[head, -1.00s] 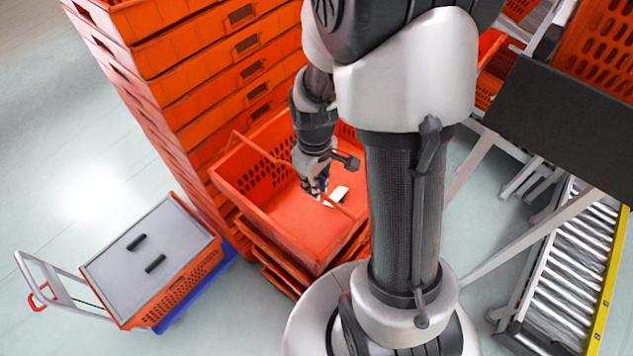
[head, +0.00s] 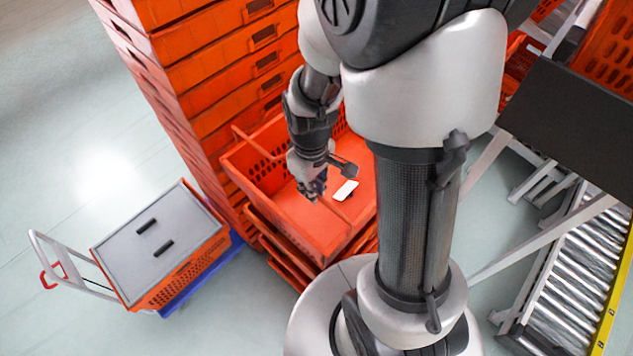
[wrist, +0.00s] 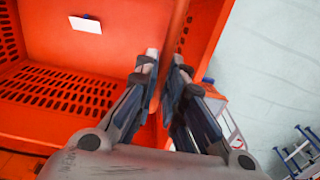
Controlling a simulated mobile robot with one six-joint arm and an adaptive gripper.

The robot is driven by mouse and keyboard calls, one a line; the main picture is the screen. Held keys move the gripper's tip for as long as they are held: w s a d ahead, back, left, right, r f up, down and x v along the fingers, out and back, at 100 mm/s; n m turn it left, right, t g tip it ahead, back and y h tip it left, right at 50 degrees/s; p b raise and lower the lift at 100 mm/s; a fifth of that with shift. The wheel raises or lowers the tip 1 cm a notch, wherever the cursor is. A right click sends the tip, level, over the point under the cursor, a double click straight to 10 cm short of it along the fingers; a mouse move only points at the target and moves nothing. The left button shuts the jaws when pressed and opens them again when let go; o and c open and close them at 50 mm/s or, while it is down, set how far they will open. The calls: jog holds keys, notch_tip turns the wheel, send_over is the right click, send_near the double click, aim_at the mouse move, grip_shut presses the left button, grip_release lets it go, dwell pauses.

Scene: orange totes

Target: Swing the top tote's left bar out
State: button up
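The top tote (head: 228,163) is an orange, perforated crate at the centre of the head view; it also shows in the wrist view (wrist: 60,55). Its left bar (head: 262,149) is a thin orange rod slanting over the tote from back left to front right, its middle hidden by my gripper. My gripper (head: 313,194) is over the tote. In the wrist view, my fingertips (wrist: 166,60) lie close on both sides of the bar (wrist: 181,24), seemingly shut on it. A white label (head: 345,190) shows inside the tote.
More orange totes lie under the top one. A tall stack of orange totes (head: 215,85) stands close behind it. A cart with a grey-lidded tote (head: 160,245) stands at left. A roller conveyor (head: 570,275) and a dark panel (head: 570,125) are at right.

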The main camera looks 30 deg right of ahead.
jog(key=shift+s+a+f+b, duration=0.2)
jog(key=shift+a+b, duration=0.05)
jog(key=shift+a, duration=0.35)
jog(key=shift+s+a+f+b, duration=0.2)
jog(key=shift+a, duration=0.35)
jog(key=shift+s+a+f+b, duration=0.2)
jog(key=shift+a+f+b, duration=0.25)
jog(key=shift+a, duration=0.1)
jog(key=shift+s+a+f+b, duration=0.15)
jog(key=shift+a+f+b, duration=0.25)
jog(key=shift+a, duration=0.1)
jog(key=o, duration=1.1)
